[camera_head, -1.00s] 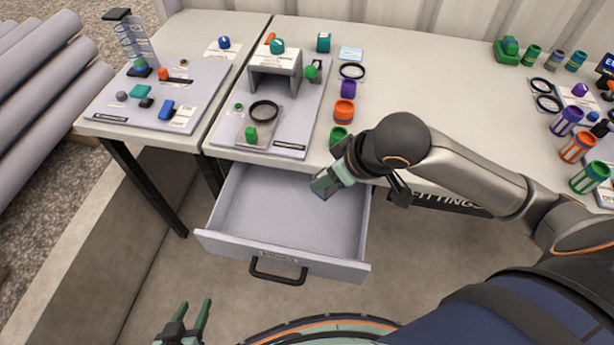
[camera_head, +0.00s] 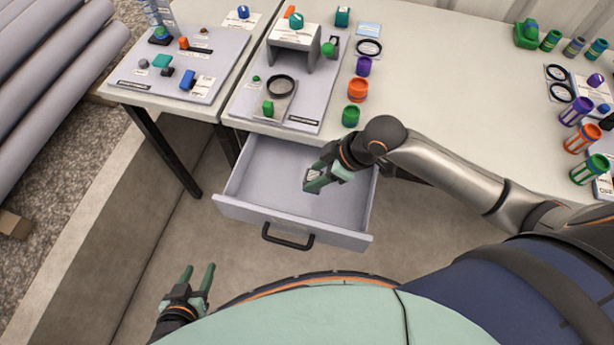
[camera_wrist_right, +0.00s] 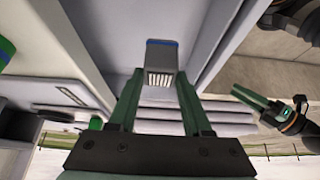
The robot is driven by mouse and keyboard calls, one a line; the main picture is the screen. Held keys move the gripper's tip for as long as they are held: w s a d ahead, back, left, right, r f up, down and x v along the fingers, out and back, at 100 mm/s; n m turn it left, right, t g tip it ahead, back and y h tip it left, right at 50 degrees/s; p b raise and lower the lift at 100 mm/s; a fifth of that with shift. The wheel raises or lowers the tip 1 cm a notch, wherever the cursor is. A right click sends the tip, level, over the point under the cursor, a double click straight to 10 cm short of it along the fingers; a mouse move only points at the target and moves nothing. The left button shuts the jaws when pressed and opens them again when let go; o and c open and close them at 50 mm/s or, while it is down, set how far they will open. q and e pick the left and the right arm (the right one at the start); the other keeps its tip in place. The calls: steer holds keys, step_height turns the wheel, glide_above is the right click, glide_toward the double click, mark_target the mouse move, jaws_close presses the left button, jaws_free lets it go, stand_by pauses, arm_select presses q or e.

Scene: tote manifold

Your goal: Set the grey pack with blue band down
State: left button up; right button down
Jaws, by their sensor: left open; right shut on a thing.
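The grey pack with blue band (camera_wrist_right: 161,62) is between the fingertips of my right gripper (camera_wrist_right: 160,84) in the right wrist view, with its blue band at the far end and a striped label facing the camera. In the head view my right gripper (camera_head: 317,178) is over the right part of the open drawer (camera_head: 262,190), pointing down to the left. The fingers mostly hide the pack there. I cannot tell whether the pack touches the drawer floor. My left gripper (camera_head: 198,275) is open and empty, low in front of the drawer.
The drawer looks empty, with a black handle (camera_head: 287,238) on its front. Above it, the table holds a grey board (camera_head: 305,110) with a stand (camera_head: 295,42), and green (camera_head: 351,116), orange (camera_head: 358,89) and purple (camera_head: 364,66) parts near its right side.

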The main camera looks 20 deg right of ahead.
mark_target(307, 173)
steer(key=w+f, duration=0.2)
steer(key=f, duration=0.1)
steer(key=w+a+f, duration=0.1)
steer(key=shift+w+f+b, duration=0.25)
steer(key=shift+f+b, duration=0.15)
steer(key=shift+w+f, duration=0.1)
steer(key=shift+f, duration=1.5)
steer(key=shift+f, duration=0.1)
steer(key=shift+c, duration=1.7)
jaws_free()
steer(key=shift+r, duration=0.2)
steer(key=p+v, duration=0.1)
steer(key=v, duration=1)
steer(key=shift+r, duration=0.35)
steer(key=shift+d, duration=0.1)
